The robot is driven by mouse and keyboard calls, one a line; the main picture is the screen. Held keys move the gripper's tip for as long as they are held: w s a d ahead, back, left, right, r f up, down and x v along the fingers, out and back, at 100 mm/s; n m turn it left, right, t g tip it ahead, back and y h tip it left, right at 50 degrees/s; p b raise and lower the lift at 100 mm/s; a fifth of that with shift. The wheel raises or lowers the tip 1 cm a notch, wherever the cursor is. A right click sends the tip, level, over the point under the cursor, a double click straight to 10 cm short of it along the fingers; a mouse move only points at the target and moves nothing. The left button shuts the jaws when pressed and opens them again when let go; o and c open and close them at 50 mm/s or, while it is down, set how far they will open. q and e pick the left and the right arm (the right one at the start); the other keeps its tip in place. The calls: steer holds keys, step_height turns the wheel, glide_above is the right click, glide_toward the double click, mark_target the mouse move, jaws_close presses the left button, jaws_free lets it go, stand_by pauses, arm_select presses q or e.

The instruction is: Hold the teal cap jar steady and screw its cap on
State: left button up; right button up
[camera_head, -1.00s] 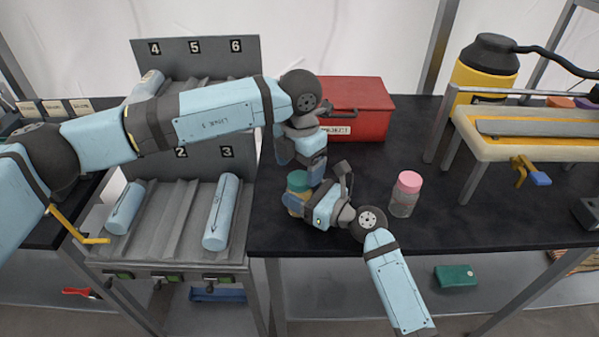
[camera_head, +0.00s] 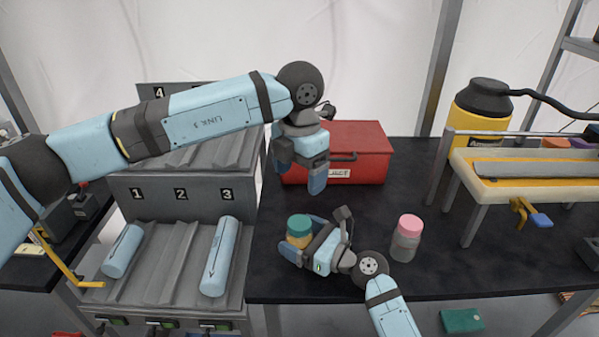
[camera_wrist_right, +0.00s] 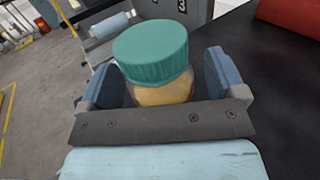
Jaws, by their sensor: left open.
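The teal cap jar (camera_head: 299,241) stands upright on the black table near its left front edge, with yellowish contents. Its teal cap (camera_head: 299,225) sits on top of the jar; the cap (camera_wrist_right: 151,50) fills the middle of the right wrist view. I cannot tell how tightly it is screwed. My right gripper (camera_head: 303,239) is shut around the jar body below the cap, one finger on each side (camera_wrist_right: 165,82). My left gripper (camera_head: 299,173) is open and empty, fingers pointing down, above and apart from the cap.
A pink-capped jar (camera_head: 406,238) stands to the right of my right gripper. A red box (camera_head: 350,150) is behind my left gripper. A grey rack (camera_head: 165,262) with light blue cylinders is at left.

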steer(key=v, duration=1.3)
steer(key=shift+s+d, duration=0.25)
steer(key=shift+d, duration=0.1)
